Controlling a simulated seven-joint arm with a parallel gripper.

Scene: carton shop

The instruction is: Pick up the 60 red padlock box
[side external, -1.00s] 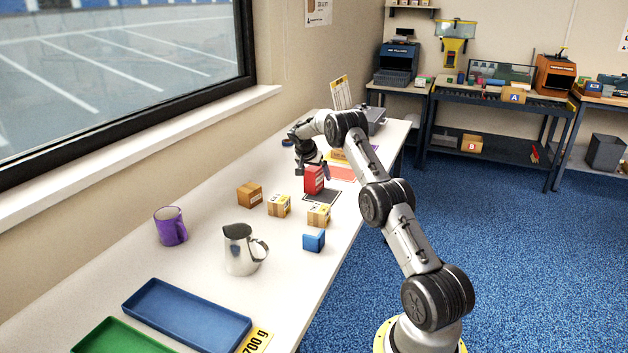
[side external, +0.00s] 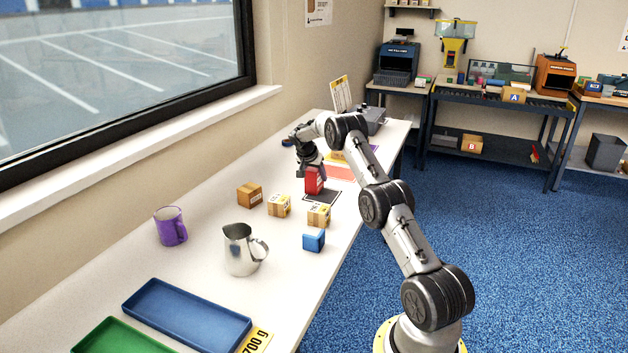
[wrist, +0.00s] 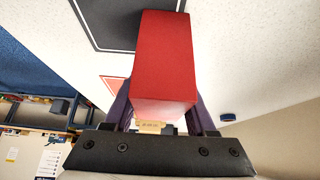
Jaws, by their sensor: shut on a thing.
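The red box (side external: 314,181) stands at the middle of the table, at the dark-outlined mat (side external: 323,196). I cannot read its label at this size. My gripper (side external: 313,168) is over it, with its fingers down at the box's sides. In the wrist view the red box (wrist: 165,65) fills the space between the two purple-grey fingers (wrist: 160,112), and my gripper is shut on it. The dark-outlined mat also shows beyond the box in the wrist view (wrist: 112,30). I cannot tell whether the box's underside touches the mat.
Small cartons (side external: 249,195), (side external: 279,206) and (side external: 318,216) and a blue cube (side external: 314,240) stand nearer the camera. A metal pitcher (side external: 240,252), purple mug (side external: 171,227), blue tray (side external: 187,334) and green tray (side external: 110,340) are further forward. A red-orange mat (side external: 340,173) lies behind the box.

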